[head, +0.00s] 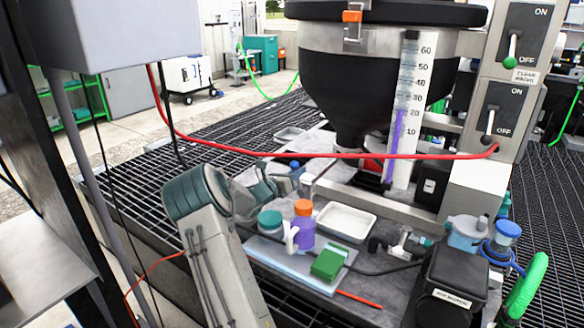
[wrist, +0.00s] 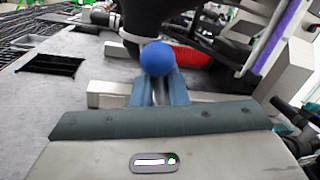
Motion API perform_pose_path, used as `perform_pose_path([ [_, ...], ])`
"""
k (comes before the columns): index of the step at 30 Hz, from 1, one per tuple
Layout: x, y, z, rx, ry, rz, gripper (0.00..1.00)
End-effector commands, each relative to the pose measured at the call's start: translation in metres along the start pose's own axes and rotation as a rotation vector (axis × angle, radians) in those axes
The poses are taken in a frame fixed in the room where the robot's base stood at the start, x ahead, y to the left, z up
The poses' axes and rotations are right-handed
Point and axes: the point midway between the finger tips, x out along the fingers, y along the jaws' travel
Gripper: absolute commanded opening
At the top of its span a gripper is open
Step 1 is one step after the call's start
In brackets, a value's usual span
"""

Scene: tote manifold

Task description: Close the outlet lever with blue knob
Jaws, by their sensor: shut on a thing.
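The blue knob (wrist: 157,57) of the outlet lever shows in the wrist view, just beyond my fingertips and below the dark funnel. My gripper (wrist: 159,80) has its two blue-grey fingers closed in at the knob, shut on the lever's knob end. In the head view the blue knob (head: 295,164) is a small spot at my gripper's tip, left of the black hopper's (head: 352,112) outlet. The fingers are partly hidden there by my wrist.
A red hose (head: 330,155) crosses in front of the hopper. A blue tray (head: 262,256) with bottles and a green block (head: 328,264) lies nearer, beside a white tray (head: 345,221). A graduated gauge (head: 405,105) and switch panel (head: 510,75) stand right of the hopper.

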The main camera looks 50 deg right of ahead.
Motion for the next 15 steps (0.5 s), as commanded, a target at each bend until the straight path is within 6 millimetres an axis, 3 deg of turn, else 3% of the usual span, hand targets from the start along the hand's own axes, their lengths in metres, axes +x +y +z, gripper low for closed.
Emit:
perform_pose_path([
  [15,-0.005,0.025,-0.004,-0.361,-0.071,0.0,0.0],
])
